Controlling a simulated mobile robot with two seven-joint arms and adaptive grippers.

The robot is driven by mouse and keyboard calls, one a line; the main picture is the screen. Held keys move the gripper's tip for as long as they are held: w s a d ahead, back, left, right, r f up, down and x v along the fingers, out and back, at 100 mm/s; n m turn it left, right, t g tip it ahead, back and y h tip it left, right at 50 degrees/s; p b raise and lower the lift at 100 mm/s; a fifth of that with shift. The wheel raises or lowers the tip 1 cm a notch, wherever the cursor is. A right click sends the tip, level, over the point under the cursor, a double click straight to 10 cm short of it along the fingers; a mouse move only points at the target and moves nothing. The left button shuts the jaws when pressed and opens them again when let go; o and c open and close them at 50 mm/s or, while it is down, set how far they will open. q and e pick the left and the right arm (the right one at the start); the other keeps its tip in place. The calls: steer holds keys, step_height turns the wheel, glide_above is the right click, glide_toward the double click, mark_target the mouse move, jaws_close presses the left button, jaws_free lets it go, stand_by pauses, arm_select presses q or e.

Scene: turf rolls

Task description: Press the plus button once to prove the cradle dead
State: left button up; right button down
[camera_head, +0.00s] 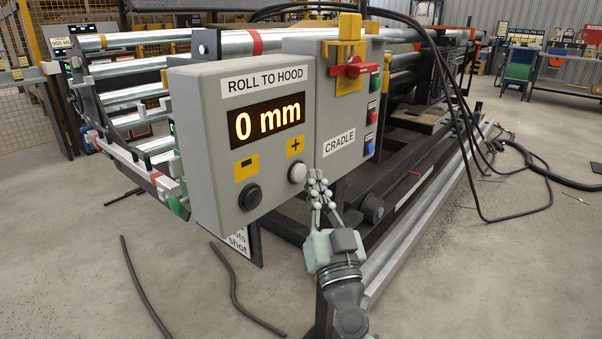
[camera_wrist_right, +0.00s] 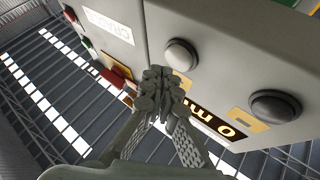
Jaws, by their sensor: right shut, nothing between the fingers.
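The plus button is the white round button (camera_head: 297,172) under the yellow plus label on the grey ROLL TO HOOD box (camera_head: 200,110). The box's display (camera_head: 266,123) reads 0 mm. My right gripper (camera_head: 319,183) is shut and empty, its fingertips just right of the white button. In the right wrist view the white button (camera_wrist_right: 181,55) shows beyond the fingertips (camera_wrist_right: 160,88), with a small gap seeming to remain. The black button (camera_head: 250,197) sits left under the minus label. The CRADLE box (camera_head: 334,110) stands to the right with a red handle (camera_head: 352,68). My left gripper is out of view.
Metal rollers (camera_head: 130,98) on a frame lie behind the boxes. Black cables (camera_head: 465,140) hang at the right and loose hoses lie on the floor. A long rail (camera_head: 425,225) runs along the right side. The floor in front is mostly open.

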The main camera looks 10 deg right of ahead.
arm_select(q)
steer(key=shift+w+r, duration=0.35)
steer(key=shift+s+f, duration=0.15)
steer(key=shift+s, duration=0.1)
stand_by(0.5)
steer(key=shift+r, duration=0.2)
arm_select(e)
steer(key=shift+w+a, duration=0.25)
steer(key=shift+w, duration=0.1)
arm_select(q)
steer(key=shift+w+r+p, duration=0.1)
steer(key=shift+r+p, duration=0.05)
steer(key=shift+p, duration=0.15)
